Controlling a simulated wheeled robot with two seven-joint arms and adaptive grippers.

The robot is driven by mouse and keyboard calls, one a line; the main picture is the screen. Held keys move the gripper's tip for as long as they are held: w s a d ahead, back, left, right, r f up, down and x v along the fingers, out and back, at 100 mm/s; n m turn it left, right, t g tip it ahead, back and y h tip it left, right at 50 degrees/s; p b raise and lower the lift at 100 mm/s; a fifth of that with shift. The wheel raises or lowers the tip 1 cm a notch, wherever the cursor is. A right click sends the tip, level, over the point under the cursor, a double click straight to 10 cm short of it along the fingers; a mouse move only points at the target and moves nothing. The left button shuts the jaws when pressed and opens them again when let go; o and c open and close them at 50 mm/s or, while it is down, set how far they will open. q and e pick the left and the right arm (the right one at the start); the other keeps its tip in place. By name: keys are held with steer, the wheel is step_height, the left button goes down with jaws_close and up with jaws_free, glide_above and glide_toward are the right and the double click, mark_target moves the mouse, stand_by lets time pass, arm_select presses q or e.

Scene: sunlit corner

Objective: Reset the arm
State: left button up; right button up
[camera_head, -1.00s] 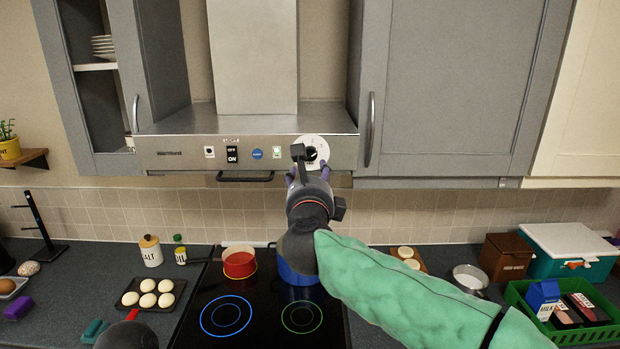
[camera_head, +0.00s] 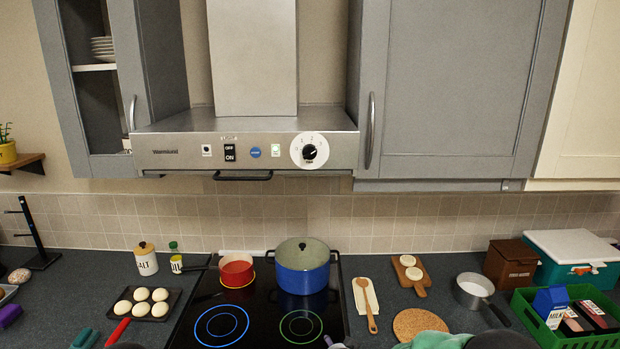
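My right arm shows only at the bottom edge as a green sleeve with a dark band. A small grey-purple tip of my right gripper (camera_head: 335,344) peeks in at the bottom edge, and the rest is cut off, so its opening is hidden. It is well below the range hood and apart from the hood's round white dial (camera_head: 309,151), whose black knob is in full view. My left gripper is not clearly in view.
A blue pot (camera_head: 302,268) and a red saucepan (camera_head: 237,270) stand on the black cooktop (camera_head: 262,311). To the right are a wooden spoon (camera_head: 367,306), cork mat (camera_head: 418,322), metal pan (camera_head: 473,288) and green crate (camera_head: 526,318). An egg tray (camera_head: 166,309) is at left.

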steer(key=s+d+f+n+g+y+b, duration=0.3)
steer(key=s+f+n+g, duration=0.4)
steer(key=s+f, duration=1.65)
steer(key=s+f+n+g+b, duration=0.1)
steer(key=s+f+n+g, duration=0.1)
steer(key=s+f, duration=0.4)
steer(key=s+g, duration=0.1)
steer(key=s, duration=0.3)
steer(key=shift+o, duration=0.2)
steer(key=shift+d+f, duration=0.1)
steer(key=shift+d, duration=0.05)
